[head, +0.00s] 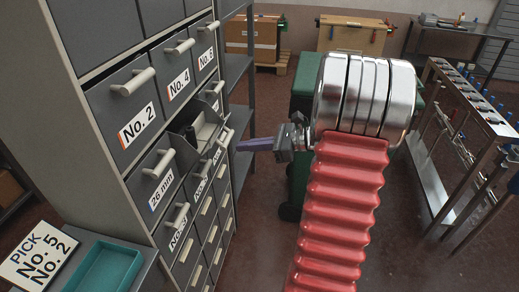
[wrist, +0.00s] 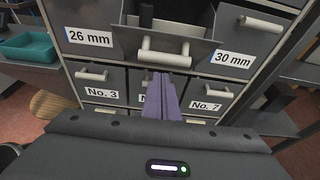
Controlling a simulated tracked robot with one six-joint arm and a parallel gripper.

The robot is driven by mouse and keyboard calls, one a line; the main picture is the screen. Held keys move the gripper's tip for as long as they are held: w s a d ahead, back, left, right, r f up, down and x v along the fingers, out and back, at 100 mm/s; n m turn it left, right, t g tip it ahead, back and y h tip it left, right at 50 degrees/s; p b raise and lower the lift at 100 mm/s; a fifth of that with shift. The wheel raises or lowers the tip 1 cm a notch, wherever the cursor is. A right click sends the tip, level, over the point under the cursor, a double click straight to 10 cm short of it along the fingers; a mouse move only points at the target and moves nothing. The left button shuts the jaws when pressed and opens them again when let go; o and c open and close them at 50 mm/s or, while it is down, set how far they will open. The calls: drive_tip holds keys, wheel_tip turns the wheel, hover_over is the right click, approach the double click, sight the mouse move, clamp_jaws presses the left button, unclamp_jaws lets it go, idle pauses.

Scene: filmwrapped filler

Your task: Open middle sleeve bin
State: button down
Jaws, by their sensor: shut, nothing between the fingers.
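The grey middle bin (wrist: 185,17) between the bins labelled 26 mm (wrist: 88,37) and 30 mm (wrist: 232,60) is pulled out, with a dark cylindrical part (wrist: 146,14) inside. In the head view it juts out from the cabinet with its inside showing (head: 188,143). Its pale handle (wrist: 165,57) faces the wrist camera. My gripper (wrist: 162,77) has its purple fingers together and empty, just below and in front of that handle, apparently apart from it. In the head view, my gripper (head: 241,145) is just right of the cabinet front. The fingers partly hide a lower bin.
A sign (head: 40,255) and teal tray (head: 105,268) sit front left. A green bin stands behind my arm. A metal rack (head: 465,110) stands right.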

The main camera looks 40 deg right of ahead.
drive_tip(key=shift+w+a+r, duration=0.4)
drive_tip(key=shift+w+a, duration=0.05)
drive_tip(key=shift+w, duration=0.15)
drive_tip(key=shift+r, duration=0.1)
drive_tip(key=shift+w+a+r, duration=0.3)
drive_tip(key=shift+w+r, duration=0.05)
drive_tip(key=shift+r, duration=0.35)
approach(229, 140)
drive_tip(key=s+d, duration=0.4)
drive_tip(key=s, duration=0.1)
drive_tip(key=shift+d+f, duration=0.1)
drive_tip(key=shift+f, duration=0.2)
